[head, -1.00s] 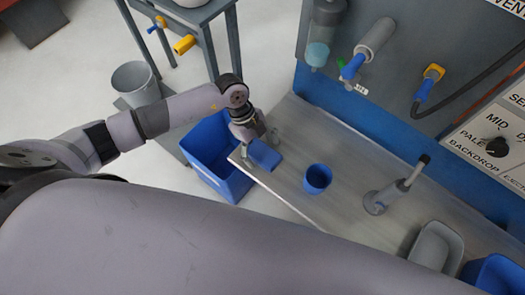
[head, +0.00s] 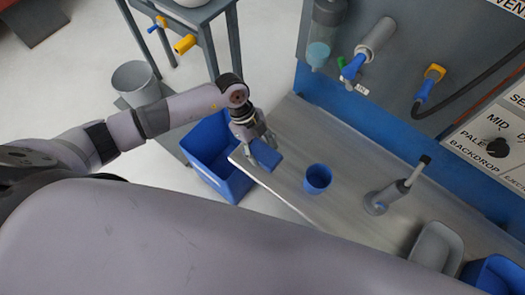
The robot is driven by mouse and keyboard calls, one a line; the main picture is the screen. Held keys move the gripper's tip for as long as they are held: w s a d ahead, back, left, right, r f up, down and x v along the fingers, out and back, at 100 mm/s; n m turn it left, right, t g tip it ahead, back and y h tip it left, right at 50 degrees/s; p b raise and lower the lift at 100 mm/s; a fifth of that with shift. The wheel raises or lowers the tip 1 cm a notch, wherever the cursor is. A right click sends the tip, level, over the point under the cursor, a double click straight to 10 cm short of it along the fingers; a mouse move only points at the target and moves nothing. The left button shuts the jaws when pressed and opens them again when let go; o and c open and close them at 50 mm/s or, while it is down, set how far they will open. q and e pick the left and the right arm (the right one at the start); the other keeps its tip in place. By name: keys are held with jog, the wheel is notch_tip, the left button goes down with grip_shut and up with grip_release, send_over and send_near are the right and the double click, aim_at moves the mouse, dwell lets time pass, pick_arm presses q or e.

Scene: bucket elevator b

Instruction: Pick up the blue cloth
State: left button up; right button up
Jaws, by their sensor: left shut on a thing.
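The blue cloth (head: 266,156) is a small folded blue block at the left end of the grey metal shelf (head: 330,150). My left gripper (head: 261,147) reaches down over it from the upper left, and its fingers are shut on the cloth. I cannot tell whether the cloth still touches the shelf or is just above it. My right gripper does not show; a large arm link of mine fills the lower part of the view.
A blue cup (head: 317,179) stands on the shelf right of the cloth. Farther right are a grey stand (head: 378,203), a grey tray (head: 435,250) and a blue bin (head: 495,275). A blue crate (head: 209,155) is on the floor below the shelf's left end.

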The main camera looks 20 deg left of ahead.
aim_at(261, 151)
pick_arm(q)
jog(key=shift+r, duration=0.1)
notch_tip(261, 151, up, 20)
jog(key=b, duration=0.2)
jog(key=shift+b, duration=0.3)
jog(key=o, duration=0.5)
jog(key=c, duration=0.4)
